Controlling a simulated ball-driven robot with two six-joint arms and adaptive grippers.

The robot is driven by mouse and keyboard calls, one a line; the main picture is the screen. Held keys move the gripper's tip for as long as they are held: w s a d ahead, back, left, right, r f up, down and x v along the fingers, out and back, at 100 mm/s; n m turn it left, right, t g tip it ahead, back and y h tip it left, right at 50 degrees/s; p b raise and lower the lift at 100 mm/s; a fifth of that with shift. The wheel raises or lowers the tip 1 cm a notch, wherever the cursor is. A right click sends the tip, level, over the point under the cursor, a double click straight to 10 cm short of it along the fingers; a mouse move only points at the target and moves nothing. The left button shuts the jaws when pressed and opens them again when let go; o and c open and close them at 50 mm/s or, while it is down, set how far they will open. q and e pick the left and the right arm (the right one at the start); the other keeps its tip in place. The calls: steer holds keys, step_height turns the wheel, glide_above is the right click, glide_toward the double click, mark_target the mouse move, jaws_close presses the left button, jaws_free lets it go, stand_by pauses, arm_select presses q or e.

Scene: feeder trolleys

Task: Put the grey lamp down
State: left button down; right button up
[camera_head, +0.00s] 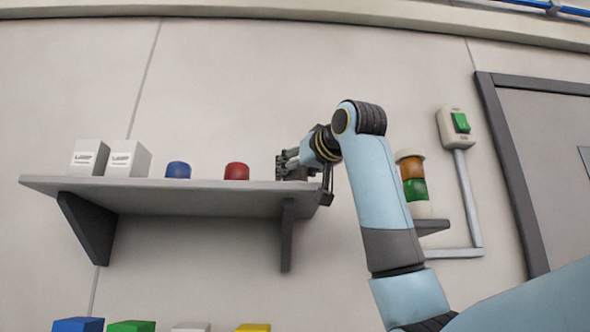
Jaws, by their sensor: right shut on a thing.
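My right gripper (286,162) is at the right end of the wall shelf (180,185), just above its top. It is shut on the grey lamp (297,174), a small dark grey shape mostly hidden by the fingers and wrist. The lamp is at the level of the shelf top; I cannot tell whether it touches it. A red lamp (237,171) stands on the shelf to the left of the gripper, with a blue lamp (178,170) farther left. My left gripper is out of view.
Two white lamp boxes (128,158) stand at the shelf's left end. A stack light (413,182) on a small bracket and a green switch (460,123) are right of my arm. Several coloured things, one blue (78,325), show along the bottom edge.

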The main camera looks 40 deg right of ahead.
steer(key=shift+f, duration=0.3)
steer(key=shift+a, duration=0.1)
steer(key=shift+f, duration=0.15)
steer(key=o, duration=1.2)
